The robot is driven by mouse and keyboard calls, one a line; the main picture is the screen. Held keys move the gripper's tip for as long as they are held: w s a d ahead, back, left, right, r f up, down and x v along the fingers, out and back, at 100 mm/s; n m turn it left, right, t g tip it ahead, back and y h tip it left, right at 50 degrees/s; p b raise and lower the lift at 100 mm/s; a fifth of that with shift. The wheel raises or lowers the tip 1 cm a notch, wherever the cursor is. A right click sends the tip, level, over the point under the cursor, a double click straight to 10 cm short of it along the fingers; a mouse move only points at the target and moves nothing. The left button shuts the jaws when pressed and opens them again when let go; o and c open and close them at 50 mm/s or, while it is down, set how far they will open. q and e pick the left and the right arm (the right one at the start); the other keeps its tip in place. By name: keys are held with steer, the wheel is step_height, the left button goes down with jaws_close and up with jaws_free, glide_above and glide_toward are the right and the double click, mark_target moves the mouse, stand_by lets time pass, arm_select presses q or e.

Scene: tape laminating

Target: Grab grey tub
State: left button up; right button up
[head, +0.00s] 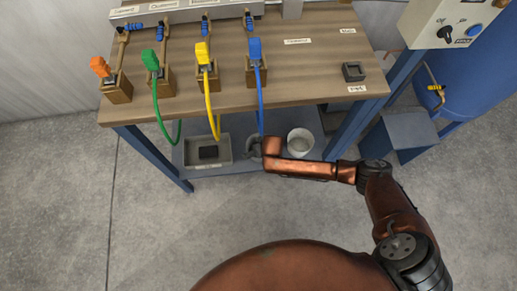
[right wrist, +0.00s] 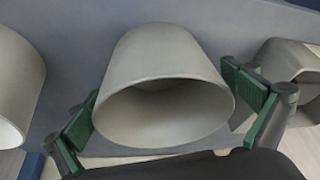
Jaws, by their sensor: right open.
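The grey tub (right wrist: 165,65) fills the middle of the right wrist view, its wide open mouth facing the camera. My right gripper (right wrist: 165,112) is open, with one green-padded finger on each side of the tub. The right pad is close to the tub wall; I cannot tell if either pad touches it. In the head view my right gripper (head: 254,148) is at the lower shelf under the table, between a grey tray and a pale tub, and the grey tub is largely hidden by my gripper and arm there. My left gripper is not in view.
The pale tub (head: 300,142) and the grey tray (head: 207,163) with a dark block flank my right gripper on the shelf. The wooden tabletop (head: 225,102) is above, with orange, green, yellow and blue connectors; cables hang over its front edge. Blue legs stand at both sides.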

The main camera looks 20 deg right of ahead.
steer(key=shift+c, duration=0.3)
steer(key=c, duration=1.1)
steer(key=shift+r, duration=0.1)
